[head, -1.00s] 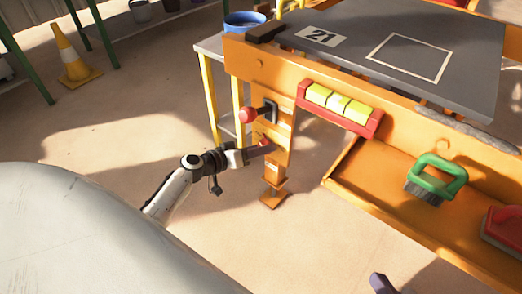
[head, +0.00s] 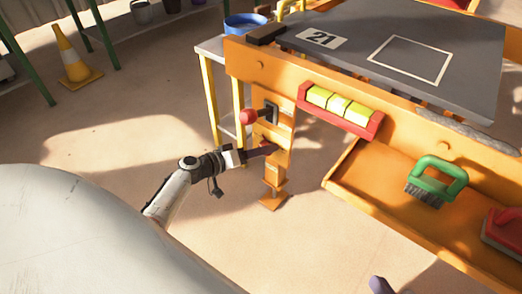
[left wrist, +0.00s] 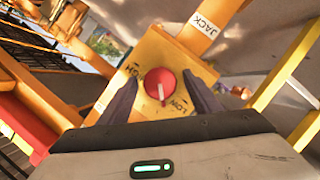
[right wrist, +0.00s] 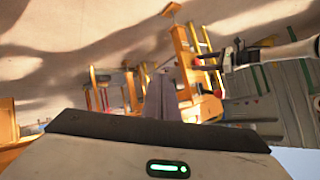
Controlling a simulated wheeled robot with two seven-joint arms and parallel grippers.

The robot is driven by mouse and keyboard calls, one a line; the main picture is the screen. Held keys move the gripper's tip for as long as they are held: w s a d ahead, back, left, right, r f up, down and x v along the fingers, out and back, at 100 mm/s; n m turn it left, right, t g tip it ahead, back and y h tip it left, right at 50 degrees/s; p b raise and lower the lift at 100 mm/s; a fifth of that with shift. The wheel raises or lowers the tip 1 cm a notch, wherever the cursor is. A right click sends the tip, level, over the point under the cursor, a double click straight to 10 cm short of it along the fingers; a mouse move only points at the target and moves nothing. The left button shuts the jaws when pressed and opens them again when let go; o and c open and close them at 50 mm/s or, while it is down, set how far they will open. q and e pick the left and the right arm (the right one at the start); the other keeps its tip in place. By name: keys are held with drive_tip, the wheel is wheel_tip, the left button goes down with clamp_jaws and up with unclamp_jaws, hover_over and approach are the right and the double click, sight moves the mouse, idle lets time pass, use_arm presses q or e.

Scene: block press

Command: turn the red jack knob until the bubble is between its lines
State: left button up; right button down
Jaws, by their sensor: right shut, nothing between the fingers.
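The red jack knob (left wrist: 162,87) is a round dial on an orange face labelled JACK, with HIGH and LOW marks; its white pointer line stands nearly upright in the left wrist view. My left gripper (left wrist: 164,80) is open, with one dark finger on each side of the knob and small gaps showing. In the head view my left gripper (head: 262,152) is at the orange leg (head: 273,170) and largely covers the knob. My right gripper (right wrist: 165,95) is shut and empty; its tip (head: 380,285) shows at the bottom of the head view. I cannot make out the bubble.
A red ball-shaped button (head: 248,117) sticks out just above my left gripper. An orange tray (head: 365,185) with a green brush (head: 437,178) lies to the right.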

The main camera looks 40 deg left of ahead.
drive_tip(key=shift+r, duration=0.1)
use_arm(q)
drive_tip(key=p+v, duration=0.2)
drive_tip(key=v, duration=0.8)
drive_tip(key=shift+s+p, duration=0.15)
drive_tip(key=shift+p, duration=0.2)
use_arm(e)
drive_tip(key=shift+s+d+f+g+h, duration=0.1)
drive_tip(key=shift+d+f+g+h, duration=0.1)
drive_tip(key=shift+d+f+h, duration=0.3)
drive_tip(key=shift+d+f+g+h, duration=0.1)
drive_tip(key=shift+d+f+g, duration=0.1)
drive_tip(key=shift+f, duration=0.5)
